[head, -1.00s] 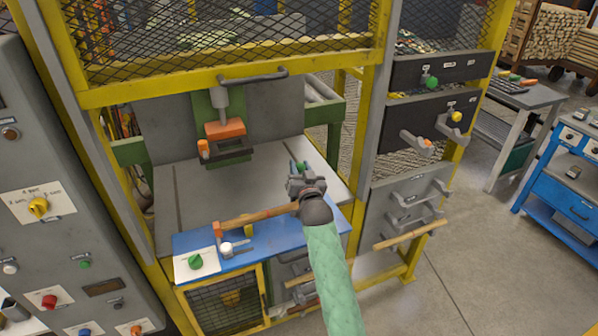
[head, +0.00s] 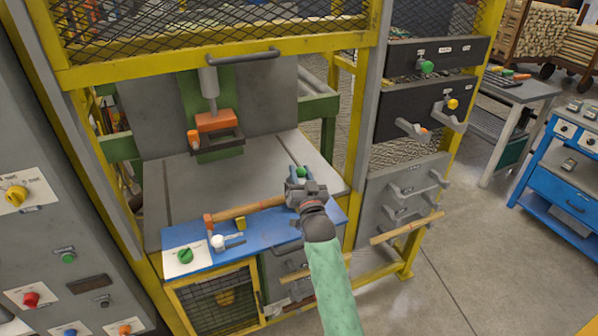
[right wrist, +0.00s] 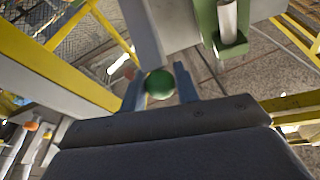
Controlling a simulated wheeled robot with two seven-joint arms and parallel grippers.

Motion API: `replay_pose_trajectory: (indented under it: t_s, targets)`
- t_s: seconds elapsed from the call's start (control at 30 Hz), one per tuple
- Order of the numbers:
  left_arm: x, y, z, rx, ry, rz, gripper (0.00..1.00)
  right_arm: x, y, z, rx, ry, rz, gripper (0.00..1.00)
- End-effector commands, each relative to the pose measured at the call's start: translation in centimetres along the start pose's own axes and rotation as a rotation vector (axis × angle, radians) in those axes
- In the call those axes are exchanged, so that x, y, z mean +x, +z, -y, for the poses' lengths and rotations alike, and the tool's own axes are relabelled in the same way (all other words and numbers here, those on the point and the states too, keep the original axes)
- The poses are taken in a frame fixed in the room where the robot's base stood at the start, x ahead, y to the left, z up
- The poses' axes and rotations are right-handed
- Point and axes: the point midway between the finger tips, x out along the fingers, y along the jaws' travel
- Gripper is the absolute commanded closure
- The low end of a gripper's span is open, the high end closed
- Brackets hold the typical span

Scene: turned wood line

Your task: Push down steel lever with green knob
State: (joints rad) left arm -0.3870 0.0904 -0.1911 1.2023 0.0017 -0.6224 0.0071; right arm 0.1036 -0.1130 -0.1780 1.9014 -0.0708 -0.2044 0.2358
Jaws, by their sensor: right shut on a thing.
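The green ball knob (head: 301,172) is at the right end of the bench in the head view. My right gripper (head: 300,178) is shut on it. In the right wrist view the knob (right wrist: 159,84) sits between the two fingertips of the gripper (right wrist: 158,90), one finger on each side. The steel lever under the knob is hidden by my gripper in the head view, and I cannot make out its shaft or angle. My left gripper is not in view.
A blue panel (head: 262,228) on the bench front carries a green dial (head: 186,256) and a white knob (head: 218,242). A press with an orange block (head: 217,121) stands behind. Another green knob (head: 427,67) is on a dark drawer. Yellow frame posts stand close on the right.

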Motion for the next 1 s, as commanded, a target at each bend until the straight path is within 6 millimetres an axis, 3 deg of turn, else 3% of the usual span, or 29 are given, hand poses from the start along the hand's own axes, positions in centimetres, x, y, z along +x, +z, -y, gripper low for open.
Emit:
replay_pose_trajectory:
  t_s: [0.47,0.5,0.6,1.0]
  targets:
    - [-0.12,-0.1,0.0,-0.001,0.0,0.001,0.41,-0.27,0.46,-0.2,-0.001,0.002,0.006,1.0]
    - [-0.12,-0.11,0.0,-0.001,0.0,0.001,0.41,-0.27,0.46,-0.2,-0.001,0.002,0.007,0.68]
    - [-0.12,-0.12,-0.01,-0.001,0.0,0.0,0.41,-0.26,0.42,-0.19,-0.001,0.002,0.006,0.5]
    - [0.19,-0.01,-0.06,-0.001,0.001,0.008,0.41,-0.78,0.41,-0.17,0.0,0.001,0.003,0.5]
